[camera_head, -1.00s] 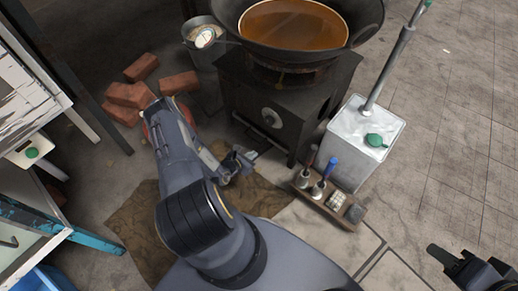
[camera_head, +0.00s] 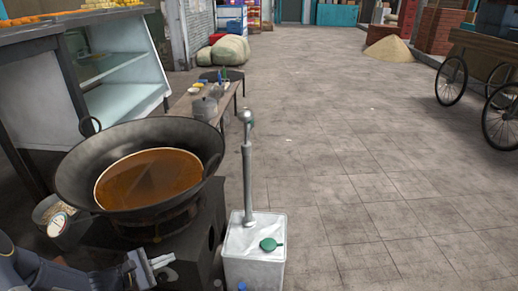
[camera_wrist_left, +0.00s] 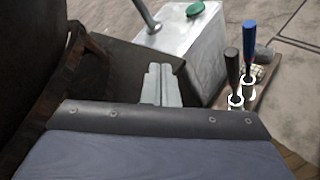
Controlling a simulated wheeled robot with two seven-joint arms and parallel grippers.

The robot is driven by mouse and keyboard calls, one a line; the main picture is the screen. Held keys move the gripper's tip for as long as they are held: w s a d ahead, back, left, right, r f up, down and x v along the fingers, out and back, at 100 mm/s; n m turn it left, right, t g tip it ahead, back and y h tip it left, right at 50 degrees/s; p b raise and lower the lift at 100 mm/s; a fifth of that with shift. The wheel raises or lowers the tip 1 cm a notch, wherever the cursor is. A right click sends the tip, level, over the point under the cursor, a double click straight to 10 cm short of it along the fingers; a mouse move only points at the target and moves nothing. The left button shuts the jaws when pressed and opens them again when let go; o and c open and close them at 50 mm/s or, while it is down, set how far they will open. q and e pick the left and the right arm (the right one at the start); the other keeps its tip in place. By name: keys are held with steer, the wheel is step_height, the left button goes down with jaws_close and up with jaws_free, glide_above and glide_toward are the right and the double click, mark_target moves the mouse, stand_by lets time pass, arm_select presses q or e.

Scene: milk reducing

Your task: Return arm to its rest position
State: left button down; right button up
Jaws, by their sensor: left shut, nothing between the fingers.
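My left gripper (camera_head: 160,264) is at the bottom left of the head view, low in front of the black stove (camera_head: 205,240). Its fingers are together and hold nothing. In the left wrist view the closed fingers (camera_wrist_left: 162,84) point toward the white metal canister (camera_wrist_left: 190,45) and the dark stove side. I cannot tell whether they touch anything. My left forearm shows at the bottom left corner of the head view. My right gripper is outside the views.
A black wok (camera_head: 70,180) of brown liquid sits on the stove. The white canister (camera_head: 255,255) with a pump stands right of it. Two tool handles, one blue (camera_wrist_left: 249,40), stand in a low rack. A bench (camera_head: 188,100) is behind; paved floor (camera_head: 380,200) is open rightward.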

arm_select(q)
steer(key=s+d+r+m+g, duration=0.3)
steer(key=s+d+r+m, duration=0.15)
steer(key=r, duration=0.35)
steer(key=s+d+r+m+g, duration=0.2)
steer(key=s+d+r+m, duration=0.2)
steer(key=s+r+m, duration=0.3)
steer(key=s+r+m+y, duration=0.4)
steer(key=s+m+y, duration=0.3)
steer(key=s, duration=0.7)
step_height(320, 180, up, 31)
steer(key=h+p, duration=0.1)
steer(key=p, duration=3)
steer(key=shift+s+a+r+m, duration=0.2)
steer(key=shift+a+m, duration=0.15)
steer(key=shift+a, duration=0.05)
steer(key=shift+s+a+t, duration=0.1)
steer(key=shift+t, duration=0.2)
